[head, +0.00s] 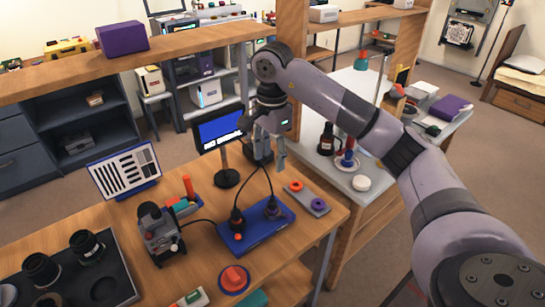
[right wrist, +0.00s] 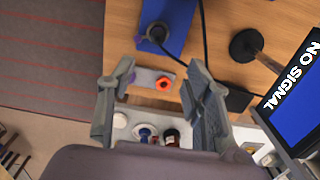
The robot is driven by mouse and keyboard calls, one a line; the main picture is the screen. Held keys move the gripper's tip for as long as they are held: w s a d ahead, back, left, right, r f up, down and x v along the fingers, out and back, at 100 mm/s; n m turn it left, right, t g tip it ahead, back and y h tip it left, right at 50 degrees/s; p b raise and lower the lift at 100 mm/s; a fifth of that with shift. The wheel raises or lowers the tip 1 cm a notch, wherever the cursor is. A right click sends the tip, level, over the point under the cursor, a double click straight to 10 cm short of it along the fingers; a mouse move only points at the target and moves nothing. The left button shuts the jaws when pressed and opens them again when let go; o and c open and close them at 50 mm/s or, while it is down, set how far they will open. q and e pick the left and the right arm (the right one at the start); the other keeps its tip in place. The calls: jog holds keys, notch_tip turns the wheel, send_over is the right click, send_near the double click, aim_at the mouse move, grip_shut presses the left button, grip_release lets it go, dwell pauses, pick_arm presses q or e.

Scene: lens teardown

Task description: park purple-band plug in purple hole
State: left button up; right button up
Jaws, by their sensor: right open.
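The plug with the purple band (head: 272,210) stands upright in the blue box (head: 237,240), its black cable arching up. In the right wrist view the plug (right wrist: 157,33) is near the top, on the blue box (right wrist: 178,12). The purple hole (head: 318,204) is a purple ring on the small grey plate (head: 307,196), beside an orange ring (head: 296,186). In the wrist view a finger partly hides the plate's purple end. My right gripper (head: 268,155) is open and empty, pointing down above the table behind the box. My left gripper is not in view.
A second black plug (head: 237,220) with an orange band stands in the blue box's left part. A small monitor (head: 220,130) on a round foot (head: 227,178) stands close to my right gripper. A red-orange knob (head: 234,279) lies in front. The table's right edge is near the plate.

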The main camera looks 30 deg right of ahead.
aim_at(273, 200)
notch_tip(273, 200, down, 17)
jog(key=p, duration=0.2)
jog(key=shift+d+f+p, duration=0.15)
jog(key=shift+p, duration=0.2)
jog(key=shift+c, duration=0.2)
grip_shut()
jog(key=c, duration=0.6)
grip_release()
grip_shut()
jog(key=shift+r+p, duration=0.45)
jog(key=shift+r, duration=0.45)
jog(key=shift+r+p, duration=1.15)
jog(key=shift+r, duration=1.05)
